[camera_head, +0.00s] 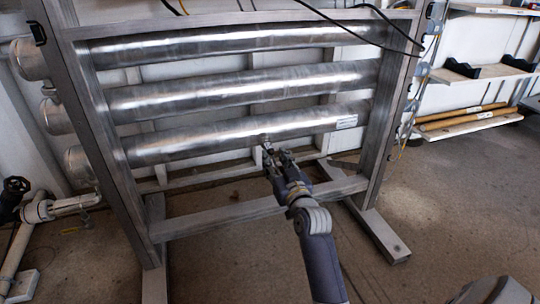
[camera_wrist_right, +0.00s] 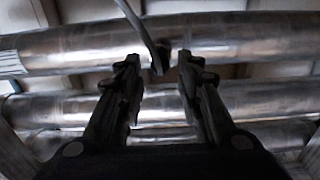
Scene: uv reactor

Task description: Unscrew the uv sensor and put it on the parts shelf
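The uv sensor (camera_head: 267,146) is a small fitting on the underside of the lowest steel tube (camera_head: 220,138), near its middle. In the right wrist view it is a small dark stub (camera_wrist_right: 160,62) at the tube, with a grey cable-like strip (camera_wrist_right: 138,22) running past it. My right gripper (camera_head: 275,155) is just below the sensor. Its fingers (camera_wrist_right: 158,75) are spread on both sides of the stub, with gaps showing, so it is open. The wall shelf (camera_head: 490,72) at the right seems to be the parts shelf. My left gripper is out of view.
Two more steel tubes (camera_head: 240,90) lie above in a grey metal frame (camera_head: 385,130), whose feet reach onto the floor. Black cables (camera_head: 345,30) hang across the top. Pipes with a valve (camera_head: 38,208) stand at the left. Floor right of the frame is clear.

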